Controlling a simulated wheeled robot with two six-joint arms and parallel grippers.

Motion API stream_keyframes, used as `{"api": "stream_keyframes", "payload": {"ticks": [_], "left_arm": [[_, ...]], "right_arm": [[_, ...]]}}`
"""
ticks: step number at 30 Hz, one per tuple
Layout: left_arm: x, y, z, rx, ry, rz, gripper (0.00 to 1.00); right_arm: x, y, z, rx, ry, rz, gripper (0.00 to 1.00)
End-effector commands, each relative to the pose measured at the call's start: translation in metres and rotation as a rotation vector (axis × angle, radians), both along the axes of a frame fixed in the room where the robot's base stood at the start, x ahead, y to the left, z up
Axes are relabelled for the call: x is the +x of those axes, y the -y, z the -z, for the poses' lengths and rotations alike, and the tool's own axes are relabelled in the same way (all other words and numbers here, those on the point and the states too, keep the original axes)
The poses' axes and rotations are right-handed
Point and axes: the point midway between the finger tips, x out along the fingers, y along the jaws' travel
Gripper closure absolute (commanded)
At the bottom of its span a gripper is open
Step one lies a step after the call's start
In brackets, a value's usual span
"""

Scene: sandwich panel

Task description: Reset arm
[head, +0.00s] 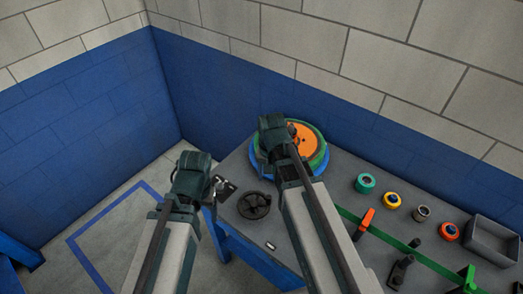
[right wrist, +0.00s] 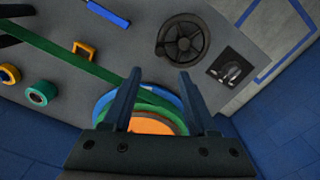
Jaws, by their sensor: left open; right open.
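My right arm reaches over the grey table (head: 240,232), and its gripper (head: 292,130) is above a stack of round panels. In the right wrist view the two fingers (right wrist: 158,88) are apart with nothing gripped between them. The stack has an orange disc (head: 312,142) on top, a green one (head: 321,158) beneath and a blue one (head: 259,165) at the bottom. In the right wrist view the orange disc (right wrist: 152,127) is partly hidden by my gripper. My left gripper (head: 217,188) is open and empty, beside the table's left edge.
A black handwheel (head: 254,205) and a dark switch plate (head: 228,188) are on the table's left part. Several coloured rings, such as a green one (head: 365,183), lie to the right. A green strip (head: 400,244), an orange clamp (head: 366,220) and a grey bin (head: 492,240) are there. Blue walls (head: 225,95) stand behind.

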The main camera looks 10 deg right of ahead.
Motion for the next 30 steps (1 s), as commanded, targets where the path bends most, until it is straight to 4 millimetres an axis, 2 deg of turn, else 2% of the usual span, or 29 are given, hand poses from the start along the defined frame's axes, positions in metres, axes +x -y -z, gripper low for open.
{"api": "stream_keyframes", "payload": {"ticks": [5, 7, 15, 18, 23, 30], "left_arm": [[0.000, 0.000, 0.001, 0.000, 0.000, 0.000, 0.24], [0.000, 0.000, 0.009, 0.000, 0.000, 0.001, 0.24], [0.000, 0.000, 0.058, 0.001, 0.000, 0.004, 0.24], [0.000, 0.000, 0.068, 0.001, 0.000, 0.005, 0.24], [0.000, 0.000, 0.073, 0.001, 0.000, 0.006, 0.24], [0.000, 0.000, 0.071, 0.001, 0.000, 0.006, 0.24]], "right_arm": [[-0.001, -0.001, 0.001, -0.001, 0.000, -0.006, 0.42], [-0.007, -0.010, 0.009, -0.005, -0.004, -0.053, 0.42], [-0.063, -0.082, 0.057, -0.061, -0.042, -0.533, 0.42], [-0.079, -0.099, 0.067, -0.077, -0.053, -0.674, 0.42], [-0.090, -0.110, 0.071, -0.090, -0.065, -0.782, 0.42], [-0.090, -0.111, 0.070, -0.091, -0.065, -0.789, 0.42]]}}
